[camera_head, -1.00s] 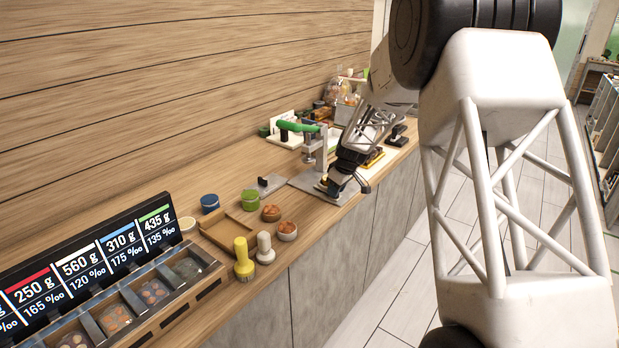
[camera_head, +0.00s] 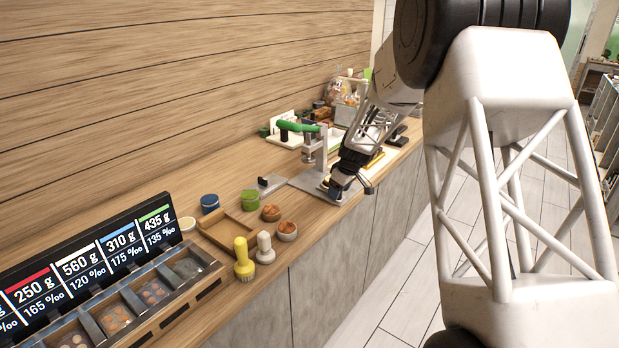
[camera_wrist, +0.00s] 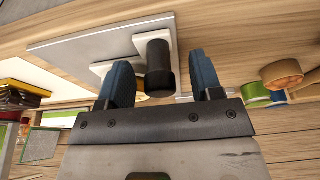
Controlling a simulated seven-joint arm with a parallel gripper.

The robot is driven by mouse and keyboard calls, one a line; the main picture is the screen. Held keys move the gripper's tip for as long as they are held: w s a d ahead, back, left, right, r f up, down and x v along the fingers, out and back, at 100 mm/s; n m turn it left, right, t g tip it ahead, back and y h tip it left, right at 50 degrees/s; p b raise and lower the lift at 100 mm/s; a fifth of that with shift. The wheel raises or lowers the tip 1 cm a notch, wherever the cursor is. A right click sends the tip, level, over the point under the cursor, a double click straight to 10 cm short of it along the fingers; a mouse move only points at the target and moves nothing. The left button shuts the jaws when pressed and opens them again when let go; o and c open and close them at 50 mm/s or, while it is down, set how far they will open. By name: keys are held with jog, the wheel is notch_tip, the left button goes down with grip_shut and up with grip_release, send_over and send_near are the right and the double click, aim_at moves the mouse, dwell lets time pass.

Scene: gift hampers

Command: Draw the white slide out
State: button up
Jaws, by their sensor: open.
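The white slide (camera_wrist: 141,42) shows in the wrist view as a pale piece at the edge of a grey base plate (camera_wrist: 92,42), with a black cylindrical handle (camera_wrist: 159,68) sticking out towards my gripper. My gripper (camera_wrist: 163,84) is open, with one blue finger on each side of the handle; I cannot tell whether either touches it. In the head view my gripper (camera_head: 347,190) is low at the front of the press with the green handle (camera_head: 301,127). There the arm and gripper hide most of the slide.
A wooden tray (camera_head: 216,238), small bowls (camera_head: 287,230), a green tub (camera_head: 250,200) and yellow (camera_head: 243,262) and white (camera_head: 265,250) knobbed tools stand nearer on the counter. A small plate with a black knob (camera_head: 270,184) lies left of the press. The floor beyond the counter's front edge is clear.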

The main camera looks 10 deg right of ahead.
jog(key=shift+r, duration=3.45)
jog(key=shift+r, duration=0.15)
jog(key=v, duration=0.7)
jog(key=shift+r, duration=0.25)
jog(key=shift+s+d, duration=0.1)
